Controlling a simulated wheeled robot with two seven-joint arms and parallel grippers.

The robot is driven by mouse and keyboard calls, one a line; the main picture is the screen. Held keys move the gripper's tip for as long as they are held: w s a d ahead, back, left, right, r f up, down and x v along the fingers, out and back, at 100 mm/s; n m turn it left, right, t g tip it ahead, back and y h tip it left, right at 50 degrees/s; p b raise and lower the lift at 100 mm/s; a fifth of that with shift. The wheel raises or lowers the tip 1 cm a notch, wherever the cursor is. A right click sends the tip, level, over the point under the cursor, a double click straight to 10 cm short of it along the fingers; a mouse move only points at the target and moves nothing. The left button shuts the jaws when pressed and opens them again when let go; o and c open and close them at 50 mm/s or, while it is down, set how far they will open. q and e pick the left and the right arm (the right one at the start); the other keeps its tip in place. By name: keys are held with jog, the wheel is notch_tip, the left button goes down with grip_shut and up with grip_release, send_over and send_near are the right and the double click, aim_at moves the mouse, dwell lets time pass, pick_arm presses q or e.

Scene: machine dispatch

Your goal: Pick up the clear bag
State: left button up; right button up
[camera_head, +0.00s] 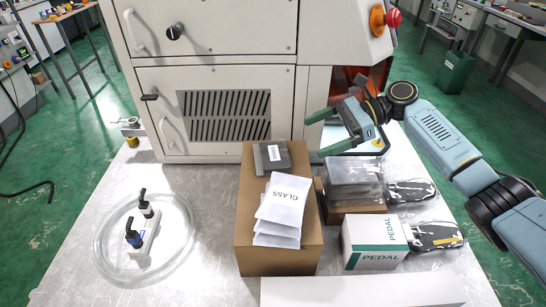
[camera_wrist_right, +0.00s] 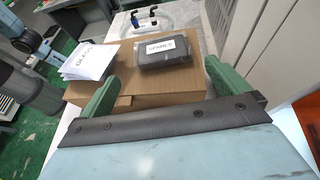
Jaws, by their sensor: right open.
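The clear bag (camera_head: 354,172) is a see-through, glossy pack with greyish contents. It lies on a low brown box (camera_head: 352,206) right of the tall carton in the head view. I cannot make it out in the right wrist view. My right gripper (camera_head: 316,135) is open and empty, above and a little behind the bag, with its fingers pointing left. The right wrist view shows its two green fingers (camera_wrist_right: 158,84) spread apart with the tall carton beyond them. My left gripper is not in view.
The tall carton (camera_head: 278,259) bears white GLASS packets (camera_head: 283,201) and a dark labelled pack (camera_head: 272,157). A PEDAL box (camera_head: 374,243) and patterned black-and-silver bags (camera_head: 434,236) crowd the right. A machine (camera_head: 218,80) stands behind.

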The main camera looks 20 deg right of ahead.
aim_at(274, 153)
jog(key=x, duration=0.4)
jog(key=shift+d, duration=0.1)
jog(key=shift+x, duration=2)
jog(key=x, duration=0.4)
jog(key=shift+b, duration=0.35)
jog(key=shift+a+f, duration=0.1)
jog(key=shift+a, duration=0.15)
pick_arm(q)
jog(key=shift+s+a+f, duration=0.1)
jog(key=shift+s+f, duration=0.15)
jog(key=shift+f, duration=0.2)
pick_arm(e)
jog(key=shift+c, duration=0.4)
jog(key=c, duration=0.6)
jog(key=shift+o, duration=0.2)
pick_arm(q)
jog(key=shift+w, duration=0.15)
